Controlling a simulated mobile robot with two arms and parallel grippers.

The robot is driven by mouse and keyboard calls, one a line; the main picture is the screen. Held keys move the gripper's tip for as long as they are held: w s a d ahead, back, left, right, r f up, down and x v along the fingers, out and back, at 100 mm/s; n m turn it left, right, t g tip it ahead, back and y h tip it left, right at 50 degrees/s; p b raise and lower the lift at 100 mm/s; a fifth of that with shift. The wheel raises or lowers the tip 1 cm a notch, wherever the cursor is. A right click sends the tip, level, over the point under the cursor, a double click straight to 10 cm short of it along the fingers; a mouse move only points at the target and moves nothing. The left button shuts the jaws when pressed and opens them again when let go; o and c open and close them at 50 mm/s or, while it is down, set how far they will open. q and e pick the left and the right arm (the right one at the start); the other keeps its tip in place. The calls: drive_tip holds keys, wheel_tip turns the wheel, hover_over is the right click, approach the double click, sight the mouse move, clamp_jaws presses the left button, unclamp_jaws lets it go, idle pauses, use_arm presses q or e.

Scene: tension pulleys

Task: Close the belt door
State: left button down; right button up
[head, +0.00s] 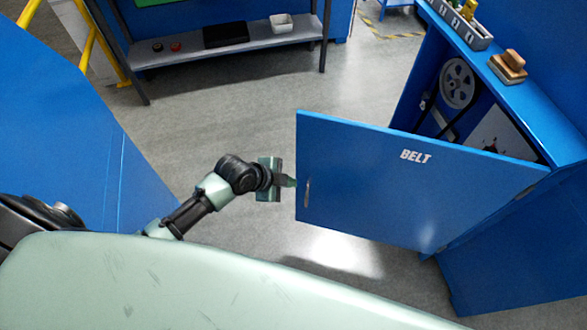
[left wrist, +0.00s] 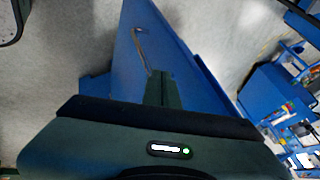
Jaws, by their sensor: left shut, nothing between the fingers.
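The blue belt door (head: 400,190), marked "BELT", stands swung wide open from the blue cabinet (head: 520,240) at the right. Its metal handle (head: 307,190) is near the free left edge. My left gripper (head: 290,181) is shut and empty, with its tip at the door's free edge, beside the handle. Whether it touches the door is unclear. In the left wrist view the shut fingers (left wrist: 159,88) point along the blue door (left wrist: 160,50), and the handle (left wrist: 141,50) shows beyond them. My right gripper is not in view.
Inside the open cabinet is a grey pulley (head: 457,82). A grey tray (head: 460,22) and wooden blocks (head: 508,66) sit on the cabinet top. A grey shelf (head: 220,50) stands at the back. Grey floor (head: 240,115) between shelf and door is clear.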

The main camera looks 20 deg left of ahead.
sight(302, 172)
use_arm(q)
drive_tip(key=shift+w+a+f+p, duration=0.15)
drive_tip(key=shift+w+p, duration=0.25)
drive_tip(key=shift+w, duration=1.65)
